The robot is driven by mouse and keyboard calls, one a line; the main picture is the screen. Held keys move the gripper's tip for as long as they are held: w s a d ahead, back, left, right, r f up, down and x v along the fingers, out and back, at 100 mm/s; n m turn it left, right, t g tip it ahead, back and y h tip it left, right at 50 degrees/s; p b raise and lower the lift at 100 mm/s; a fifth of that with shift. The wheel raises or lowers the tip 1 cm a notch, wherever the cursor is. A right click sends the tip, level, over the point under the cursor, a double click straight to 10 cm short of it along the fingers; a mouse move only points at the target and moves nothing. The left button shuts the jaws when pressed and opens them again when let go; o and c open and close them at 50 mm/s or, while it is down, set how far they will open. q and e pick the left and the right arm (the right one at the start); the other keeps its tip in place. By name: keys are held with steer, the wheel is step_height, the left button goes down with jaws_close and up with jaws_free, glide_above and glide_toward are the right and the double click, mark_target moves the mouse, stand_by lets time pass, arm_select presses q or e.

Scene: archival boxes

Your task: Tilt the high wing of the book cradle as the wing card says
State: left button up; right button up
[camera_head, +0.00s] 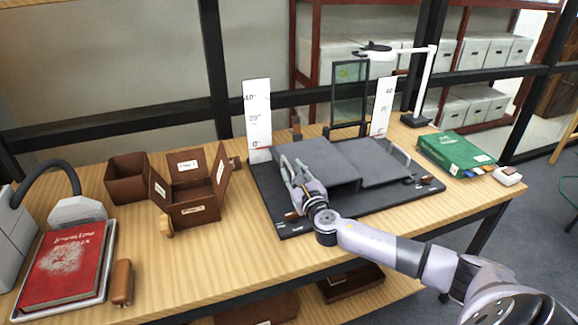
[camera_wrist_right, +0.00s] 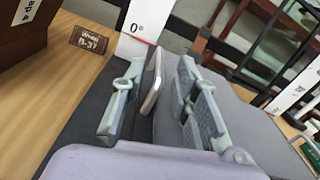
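The book cradle has a dark base (camera_head: 292,229) on the table. Its left grey wing (camera_head: 318,158) sits higher than its right grey wing (camera_head: 374,160). My right gripper (camera_head: 292,178) is at the left wing's outer edge. In the right wrist view, the fingers of my right gripper (camera_wrist_right: 158,105) stand apart, one on each side of a metal handle (camera_wrist_right: 152,82), with gaps visible. White scale cards (camera_head: 257,115) (camera_head: 382,106) stand behind the cradle; 0° is legible on the left card (camera_wrist_right: 137,32). A small brown label (camera_wrist_right: 89,40) has partly legible text. My left gripper is out of view.
Brown boxes (camera_head: 188,190) stand left of the cradle. A red book (camera_head: 66,262) lies on a tray at far left, beside a brown-handled object (camera_head: 121,282). A green book (camera_head: 456,153) lies at right. A white lamp (camera_head: 430,85) stands behind. The front-middle table is clear.

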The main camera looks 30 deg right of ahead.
steer(key=shift+x, duration=1.85)
jaws_close()
